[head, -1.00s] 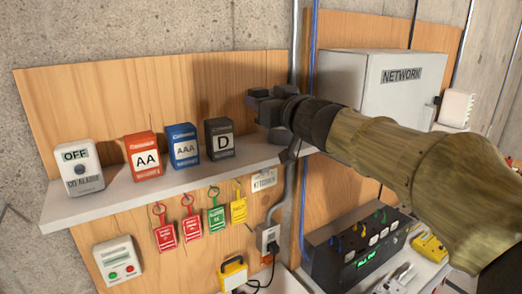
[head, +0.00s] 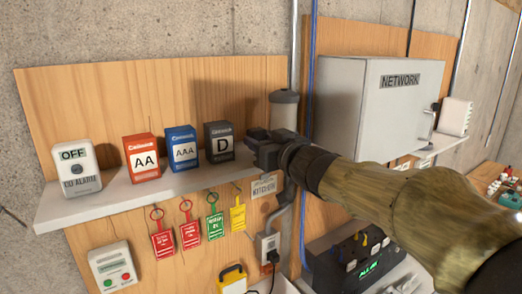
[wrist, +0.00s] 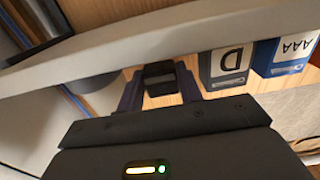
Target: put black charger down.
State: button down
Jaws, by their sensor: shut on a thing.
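My gripper (head: 262,142) is at the front edge of the grey-white shelf (head: 120,200), just right of the black D battery box (head: 219,143). In the wrist view, a small black block (wrist: 160,78) sits between the two fingers, and the gripper is shut on it. It looks like the black charger. In the head view it cannot be told apart from the dark fingers. The wrist view shows the shelf (wrist: 130,45) close by the block; whether they touch is unclear.
A grey cylinder (head: 284,111) stands just behind my gripper. Blue AAA (head: 182,150) and red AA (head: 143,160) boxes and a CO alarm (head: 77,168) stand left along the shelf. The grey NETWORK cabinet (head: 350,105) is at right. Coloured tags (head: 190,232) hang below.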

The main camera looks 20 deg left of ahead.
jog(key=shift+f, duration=0.8)
jog(key=shift+f+b, duration=0.3)
jog(key=shift+f, duration=0.1)
jog(key=shift+f, duration=0.2)
jog(key=c, duration=1)
grip_release()
jog(key=shift+c, duration=0.2)
jog(key=shift+o, duration=0.5)
jog(key=shift+a, duration=0.1)
jog(key=shift+w, duration=0.1)
jog(key=shift+w, duration=0.1)
